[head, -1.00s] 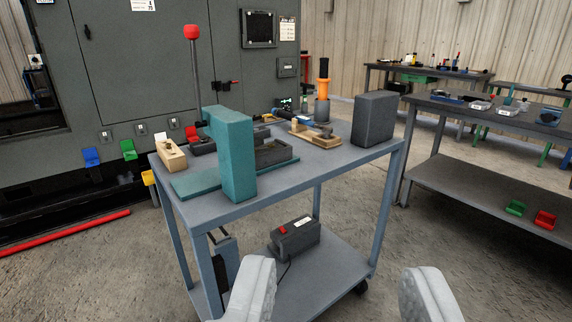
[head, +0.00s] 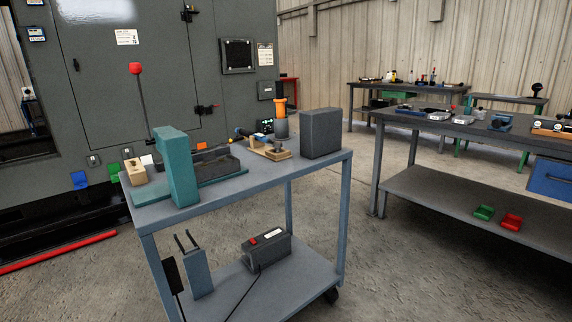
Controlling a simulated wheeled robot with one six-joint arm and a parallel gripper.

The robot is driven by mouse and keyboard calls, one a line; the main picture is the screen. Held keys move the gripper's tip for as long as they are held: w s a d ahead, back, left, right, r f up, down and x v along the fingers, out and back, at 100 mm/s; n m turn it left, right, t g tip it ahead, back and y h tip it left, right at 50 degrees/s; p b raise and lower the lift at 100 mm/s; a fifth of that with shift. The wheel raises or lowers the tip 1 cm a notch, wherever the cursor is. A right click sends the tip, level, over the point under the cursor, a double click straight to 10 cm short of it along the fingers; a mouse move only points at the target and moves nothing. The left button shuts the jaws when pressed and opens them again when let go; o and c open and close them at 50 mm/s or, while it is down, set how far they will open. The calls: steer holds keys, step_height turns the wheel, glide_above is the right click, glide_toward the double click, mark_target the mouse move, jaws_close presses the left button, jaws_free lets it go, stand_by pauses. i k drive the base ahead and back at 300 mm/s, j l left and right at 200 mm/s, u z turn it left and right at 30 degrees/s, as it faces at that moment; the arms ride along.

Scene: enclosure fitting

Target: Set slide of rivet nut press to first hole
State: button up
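The teal press (head: 175,172) stands upright on the top of the grey cart (head: 262,172), toward its left end. A dark lever with a red knob (head: 135,68) rises behind it on the left. Dark parts (head: 222,164) sit on the teal base to the right of the upright; I cannot make out the slide or its holes at this distance. The upright hides part of the base. My gripper is not in view.
A dark grey block (head: 321,133) stands at the cart's right end. A wooden fixture (head: 268,149) and a wooden block (head: 135,172) are also on top. The lower shelf holds a grey box (head: 266,251). A workbench (head: 470,128) stands right; floor between is clear.

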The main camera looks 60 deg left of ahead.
mark_target(212, 173)
steer(key=j+z, duration=0.1)
steer(key=j, duration=0.45)
steer(key=k+j, duration=0.15)
steer(key=j, duration=0.35)
steer(key=j+z, duration=0.15)
steer(key=j, duration=0.4)
steer(key=k+j, duration=0.2)
steer(key=j, duration=0.35)
steer(key=k+j, duration=0.1)
steer(key=j, duration=0.45)
steer(key=k+j, duration=0.1)
steer(key=j, duration=0.45)
steer(key=k+j, duration=0.1)
steer(key=j, duration=0.4)
steer(key=k+j, duration=0.1)
steer(key=j, duration=0.45)
steer(key=k+j, duration=0.1)
steer(key=j, duration=0.45)
steer(key=i+z, duration=0.05)
